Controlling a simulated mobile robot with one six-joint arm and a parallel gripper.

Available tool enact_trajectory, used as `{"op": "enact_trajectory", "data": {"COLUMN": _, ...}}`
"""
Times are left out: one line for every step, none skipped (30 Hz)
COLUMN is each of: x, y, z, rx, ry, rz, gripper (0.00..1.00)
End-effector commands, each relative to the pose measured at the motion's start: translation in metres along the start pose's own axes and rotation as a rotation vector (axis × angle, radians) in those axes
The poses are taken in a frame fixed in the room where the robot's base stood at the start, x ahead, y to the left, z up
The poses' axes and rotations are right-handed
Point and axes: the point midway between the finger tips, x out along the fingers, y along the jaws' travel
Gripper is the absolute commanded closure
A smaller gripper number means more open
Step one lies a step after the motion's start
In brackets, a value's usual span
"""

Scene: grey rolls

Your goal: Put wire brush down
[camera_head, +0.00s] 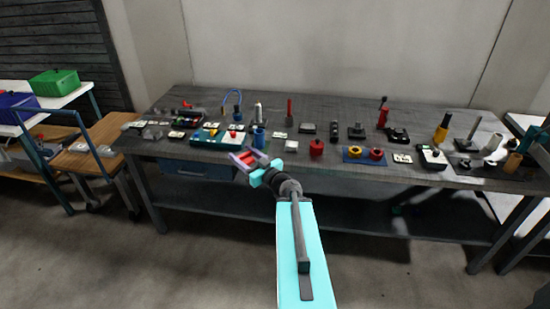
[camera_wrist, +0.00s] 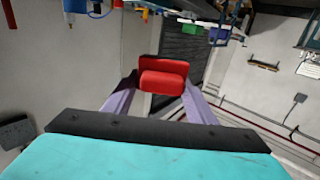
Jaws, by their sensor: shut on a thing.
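My gripper (camera_head: 249,160) is in front of the workbench's near edge, left of the middle in the head view. In the wrist view, my gripper (camera_wrist: 160,93) has its two purple fingers on either side of a red block-shaped thing with a dark part behind it, likely the wire brush (camera_wrist: 163,82). The fingers are shut on it. The held thing shows only as a small red patch (camera_head: 247,158) in the head view, and its bristles cannot be made out. The workbench (camera_head: 330,107) has a dark top.
Several small tools and parts crowd the bench's front half, among them a blue cup (camera_head: 259,138), a red round part (camera_head: 316,148) and a blue tray with yellow rings (camera_head: 365,155). A wooden cart (camera_head: 85,160) stands at left.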

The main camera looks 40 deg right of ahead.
Motion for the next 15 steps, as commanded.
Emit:
{"op": "enact_trajectory", "data": {"x": 0.008, "y": -0.021, "z": -0.003, "rx": -0.002, "ry": 0.002, "rz": -0.056, "gripper": 0.77}}
{"op": "enact_trajectory", "data": {"x": 0.012, "y": -0.033, "z": -0.004, "rx": -0.001, "ry": 0.000, "rz": -0.088, "gripper": 0.77}}
{"op": "enact_trajectory", "data": {"x": 0.017, "y": -0.050, "z": -0.006, "rx": -0.001, "ry": 0.000, "rz": -0.132, "gripper": 0.77}}
{"op": "enact_trajectory", "data": {"x": 0.020, "y": -0.062, "z": -0.007, "rx": 0.000, "ry": -0.001, "rz": -0.164, "gripper": 0.77}}
{"op": "enact_trajectory", "data": {"x": 0.023, "y": -0.075, "z": -0.009, "rx": 0.000, "ry": -0.001, "rz": -0.197, "gripper": 0.77}}
{"op": "enact_trajectory", "data": {"x": 0.026, "y": -0.092, "z": -0.010, "rx": 0.000, "ry": -0.002, "rz": -0.241, "gripper": 0.77}}
{"op": "enact_trajectory", "data": {"x": 0.028, "y": -0.105, "z": -0.011, "rx": 0.000, "ry": -0.003, "rz": -0.274, "gripper": 0.77}}
{"op": "enact_trajectory", "data": {"x": 0.030, "y": -0.118, "z": -0.012, "rx": 0.000, "ry": -0.003, "rz": -0.307, "gripper": 0.77}}
{"op": "enact_trajectory", "data": {"x": 0.032, "y": -0.135, "z": -0.013, "rx": 0.001, "ry": -0.004, "rz": -0.351, "gripper": 0.77}}
{"op": "enact_trajectory", "data": {"x": 0.033, "y": -0.147, "z": -0.013, "rx": 0.001, "ry": -0.005, "rz": -0.383, "gripper": 0.77}}
{"op": "enact_trajectory", "data": {"x": 0.033, "y": -0.160, "z": -0.013, "rx": 0.001, "ry": -0.005, "rz": -0.417, "gripper": 0.77}}
{"op": "enact_trajectory", "data": {"x": 0.034, "y": -0.178, "z": -0.013, "rx": 0.002, "ry": -0.006, "rz": -0.461, "gripper": 0.77}}
{"op": "enact_trajectory", "data": {"x": 0.034, "y": -0.190, "z": -0.013, "rx": 0.003, "ry": -0.007, "rz": -0.493, "gripper": 0.77}}
{"op": "enact_trajectory", "data": {"x": 0.033, "y": -0.204, "z": -0.013, "rx": 0.003, "ry": -0.007, "rz": -0.527, "gripper": 0.77}}
{"op": "enact_trajectory", "data": {"x": 0.032, "y": -0.221, "z": -0.013, "rx": 0.002, "ry": -0.008, "rz": -0.571, "gripper": 0.77}}
